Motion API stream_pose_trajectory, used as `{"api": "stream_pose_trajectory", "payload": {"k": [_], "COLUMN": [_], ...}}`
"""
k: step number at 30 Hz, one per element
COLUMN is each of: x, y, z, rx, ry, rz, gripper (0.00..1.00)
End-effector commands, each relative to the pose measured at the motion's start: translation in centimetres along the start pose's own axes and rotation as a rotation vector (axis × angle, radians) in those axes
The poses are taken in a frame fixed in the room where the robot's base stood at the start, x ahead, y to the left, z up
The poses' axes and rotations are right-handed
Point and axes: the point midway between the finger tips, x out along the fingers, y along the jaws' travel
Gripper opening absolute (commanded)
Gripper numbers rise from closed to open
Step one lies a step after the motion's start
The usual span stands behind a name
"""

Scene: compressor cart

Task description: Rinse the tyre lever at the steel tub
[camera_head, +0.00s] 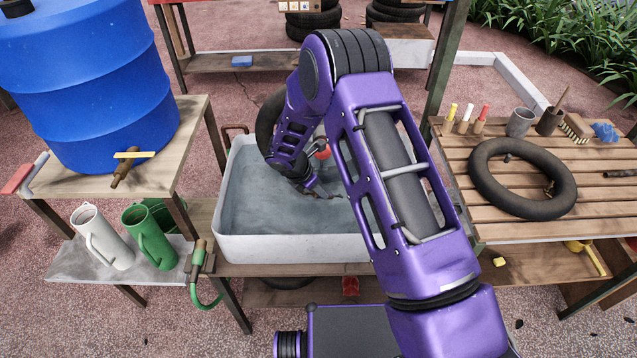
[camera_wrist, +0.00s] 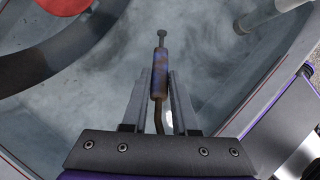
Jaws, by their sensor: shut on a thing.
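The steel tub (camera_head: 290,247) stands in the middle of the head view, with greyish, cloudy water (camera_head: 265,205) in it. My gripper (camera_head: 328,192) reaches down into the tub from above, close to the water. In the wrist view my gripper (camera_wrist: 158,90) is shut on the tyre lever (camera_wrist: 159,80), a thin rod with a brown and bluish smudged thick part and a small grey round end. The lever points away from me over the water. Whether its tip touches the water I cannot tell. In the head view the lever is too small to make out clearly.
A blue barrel (camera_head: 95,80) with a tap stands on the left bench. White (camera_head: 98,238) and green (camera_head: 150,238) jugs stand below it. A black inner tube (camera_head: 522,180) lies on the slatted bench at right.

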Motion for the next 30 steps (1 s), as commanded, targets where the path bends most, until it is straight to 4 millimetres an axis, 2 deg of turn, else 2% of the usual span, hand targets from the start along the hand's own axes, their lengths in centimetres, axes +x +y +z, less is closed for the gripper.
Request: {"api": "stream_pose_trajectory", "payload": {"k": [9,15,30], "x": [3.1,4.2,4.5], "y": [0.1,0.1,0.1], "z": [-1.6,-2.1,-2.3], "rx": [0.000,0.000,0.000], "ry": [0.000,-0.001,-0.001], "rz": [0.002,0.001,0.002], "gripper": [0.00,0.00,0.00]}}
